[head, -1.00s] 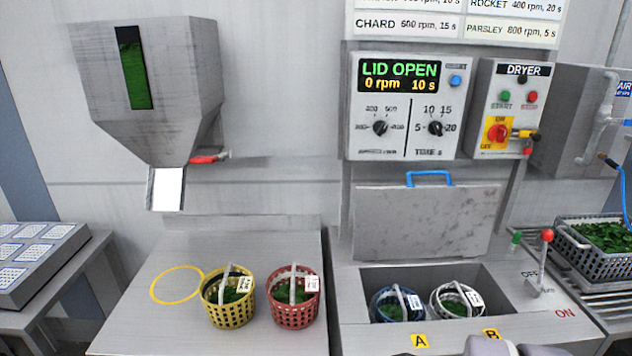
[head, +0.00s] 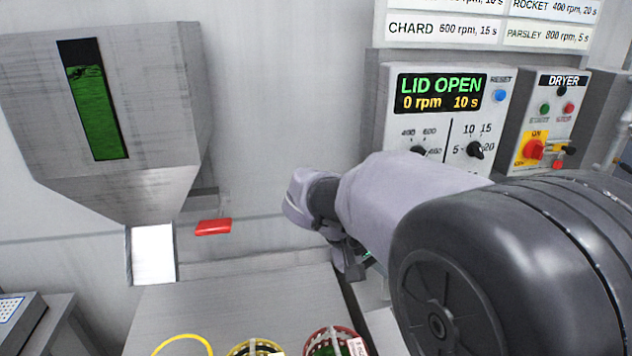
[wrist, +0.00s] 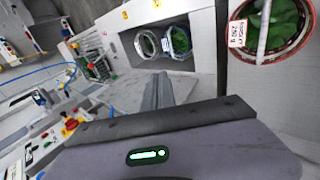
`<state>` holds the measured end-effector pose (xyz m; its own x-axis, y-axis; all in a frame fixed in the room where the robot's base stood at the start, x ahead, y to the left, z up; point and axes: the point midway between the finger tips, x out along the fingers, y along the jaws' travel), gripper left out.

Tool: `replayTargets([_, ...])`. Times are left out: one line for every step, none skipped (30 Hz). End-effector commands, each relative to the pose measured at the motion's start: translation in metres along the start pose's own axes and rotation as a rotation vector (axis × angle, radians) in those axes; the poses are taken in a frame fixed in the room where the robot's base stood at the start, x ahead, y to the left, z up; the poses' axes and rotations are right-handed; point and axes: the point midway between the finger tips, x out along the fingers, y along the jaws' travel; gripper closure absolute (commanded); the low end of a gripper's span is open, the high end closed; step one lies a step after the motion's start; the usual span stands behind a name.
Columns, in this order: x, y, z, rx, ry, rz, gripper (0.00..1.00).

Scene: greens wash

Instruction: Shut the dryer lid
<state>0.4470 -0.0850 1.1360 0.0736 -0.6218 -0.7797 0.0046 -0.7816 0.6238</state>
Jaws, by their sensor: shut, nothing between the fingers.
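The dryer display (head: 438,93) reads LID OPEN, 0 rpm, 10 s. In the head view my arm hides the lid and the dryer well. In the wrist view the dryer well is open, with a white basket (wrist: 147,44) and a blue basket (wrist: 178,40) inside. A grey metal panel (wrist: 198,86), apparently the raised lid, lies beside the well. My gripper (wrist: 158,90) is shut and empty, its fingers in front of this panel. I cannot tell if they touch it. In the head view my gripper (head: 352,268) is partly hidden, left of the dryer controls.
A red basket (head: 335,341) and a yellow basket (head: 255,347) stand on the left bench, beside a yellow ring (head: 182,345). A hopper (head: 110,110) with a red handle (head: 213,227) hangs above. The dryer switch box (head: 548,120) is at the right.

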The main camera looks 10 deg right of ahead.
Motion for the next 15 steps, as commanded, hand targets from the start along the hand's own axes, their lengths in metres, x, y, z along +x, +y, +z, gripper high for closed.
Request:
replayTargets([0.004, 0.003, -0.029, -0.051, -0.007, 0.099, 1.00])
replayTargets([0.008, 0.005, -0.048, -0.081, -0.004, 0.172, 1.00])
replayTargets([0.013, 0.004, -0.077, -0.123, 0.007, 0.277, 1.00])
replayTargets([0.017, 0.002, -0.098, -0.153, 0.020, 0.358, 1.00])
replayTargets([0.020, -0.003, -0.118, -0.181, 0.038, 0.438, 1.00])
replayTargets([0.023, -0.012, -0.143, -0.211, 0.067, 0.535, 1.00])
replayTargets([0.025, -0.019, -0.159, -0.229, 0.092, 0.600, 1.00])
replayTargets([0.026, -0.026, -0.172, -0.243, 0.115, 0.657, 1.00])
replayTargets([0.028, -0.037, -0.186, -0.260, 0.146, 0.721, 1.00])
replayTargets([0.029, -0.044, -0.195, -0.268, 0.167, 0.761, 1.00])
replayTargets([0.030, -0.050, -0.201, -0.275, 0.185, 0.792, 1.00])
replayTargets([0.031, -0.056, -0.207, -0.282, 0.204, 0.824, 1.00])
replayTargets([0.031, -0.059, -0.211, -0.285, 0.215, 0.840, 1.00])
replayTargets([0.032, -0.061, -0.213, -0.287, 0.222, 0.852, 1.00])
replayTargets([0.034, -0.061, -0.215, -0.287, 0.227, 0.860, 1.00])
